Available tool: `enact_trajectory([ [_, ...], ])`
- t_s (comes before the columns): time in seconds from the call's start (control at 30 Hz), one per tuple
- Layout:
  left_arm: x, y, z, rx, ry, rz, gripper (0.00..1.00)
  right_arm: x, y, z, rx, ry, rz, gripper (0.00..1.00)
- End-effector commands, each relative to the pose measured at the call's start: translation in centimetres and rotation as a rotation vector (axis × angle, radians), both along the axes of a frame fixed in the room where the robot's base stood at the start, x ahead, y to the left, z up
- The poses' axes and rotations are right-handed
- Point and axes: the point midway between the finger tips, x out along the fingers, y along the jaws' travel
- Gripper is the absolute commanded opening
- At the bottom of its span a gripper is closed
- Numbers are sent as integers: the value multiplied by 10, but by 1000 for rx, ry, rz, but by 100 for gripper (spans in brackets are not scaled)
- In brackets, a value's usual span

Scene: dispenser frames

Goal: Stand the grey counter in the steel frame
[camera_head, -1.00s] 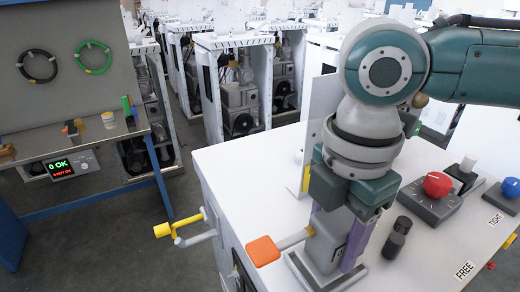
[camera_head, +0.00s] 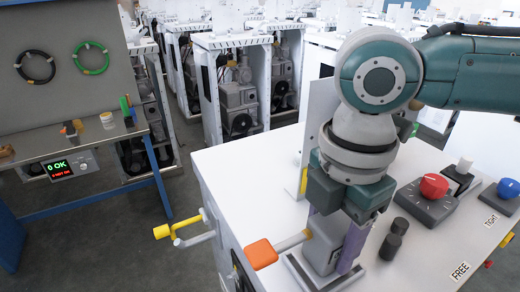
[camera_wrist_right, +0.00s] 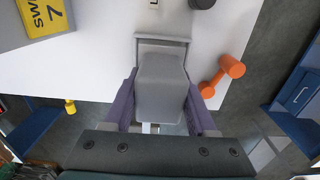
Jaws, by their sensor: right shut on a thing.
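My right gripper (camera_head: 338,240) points down over the white table, its purple fingers shut on the grey counter (camera_head: 323,252). The counter is a blocky grey housing, upright between the fingers; it also shows in the right wrist view (camera_wrist_right: 162,85). The steel frame (camera_head: 294,268) is a low grey rim at the table's near edge, directly under the counter. In the wrist view a grey bar of it (camera_wrist_right: 160,38) shows just beyond the counter. The counter's lower edge is at the frame, but I cannot tell whether it is fully seated. My left gripper is out of view.
An orange-ended lever (camera_head: 262,253) sticks out close beside the counter. A red knob box (camera_head: 430,195) and blue knob (camera_head: 508,188) are further right. A yellow-ended handle (camera_head: 165,230) projects from the table's left side.

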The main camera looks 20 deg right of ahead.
Motion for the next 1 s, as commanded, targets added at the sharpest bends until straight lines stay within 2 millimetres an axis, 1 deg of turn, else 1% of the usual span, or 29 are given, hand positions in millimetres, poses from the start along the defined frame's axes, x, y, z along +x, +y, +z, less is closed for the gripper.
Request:
enact_trajectory([
  [0.77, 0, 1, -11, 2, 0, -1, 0, 0, 0, -19, 0, 0, 0, 0],
  [0.8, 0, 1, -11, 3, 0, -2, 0, 0, 0, -20, 0, -1, 0, 58],
  [1.0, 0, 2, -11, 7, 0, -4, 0, 0, 0, -19, 0, -1, 0, 81],
])
